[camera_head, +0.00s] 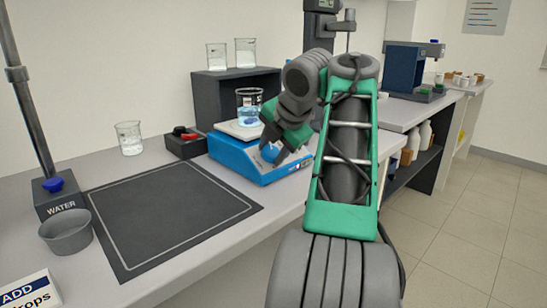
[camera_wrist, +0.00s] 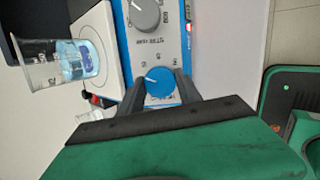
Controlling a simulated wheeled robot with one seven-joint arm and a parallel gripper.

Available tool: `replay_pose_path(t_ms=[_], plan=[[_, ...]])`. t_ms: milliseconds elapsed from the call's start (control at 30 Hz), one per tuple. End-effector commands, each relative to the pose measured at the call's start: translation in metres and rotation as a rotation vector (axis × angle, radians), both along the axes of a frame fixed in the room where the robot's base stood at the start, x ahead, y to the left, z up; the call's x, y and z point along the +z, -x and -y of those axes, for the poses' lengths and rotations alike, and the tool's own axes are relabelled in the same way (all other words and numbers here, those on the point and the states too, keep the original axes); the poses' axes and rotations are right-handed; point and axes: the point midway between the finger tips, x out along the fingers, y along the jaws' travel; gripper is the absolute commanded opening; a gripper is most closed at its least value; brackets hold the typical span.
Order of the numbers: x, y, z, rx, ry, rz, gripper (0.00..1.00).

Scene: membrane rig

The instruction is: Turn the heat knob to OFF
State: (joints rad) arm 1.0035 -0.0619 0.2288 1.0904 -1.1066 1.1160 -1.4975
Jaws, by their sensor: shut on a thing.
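The blue hot plate (camera_head: 240,162) stands on the bench, its front panel towards my arm. In the wrist view, a round blue knob (camera_wrist: 159,82) sits between the two fingertips of my gripper (camera_wrist: 160,84), which is shut on it. Its white pointer line points to the left of that picture. A larger grey knob (camera_wrist: 147,14) is beside it on the same panel. Small print around the knobs is too small and turned to read surely, so the OFF mark cannot be told. In the head view my gripper (camera_head: 268,138) partly covers the panel.
A beaker of bluish liquid (camera_head: 249,105) stands on the hot plate's white top (camera_head: 228,129), close to my gripper. A black box with a red button (camera_head: 186,146) is left of the plate. The dark mat (camera_head: 165,220) is clear.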

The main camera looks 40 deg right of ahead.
Motion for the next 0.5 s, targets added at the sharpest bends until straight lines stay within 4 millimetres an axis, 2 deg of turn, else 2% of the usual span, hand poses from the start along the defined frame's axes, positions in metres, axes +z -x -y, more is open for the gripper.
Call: replay_pose_path(t_ms=[500], plan=[[-0.0018, 0.0007, 0.0006, 0.317, 0.217, 0.006, 0.0]])
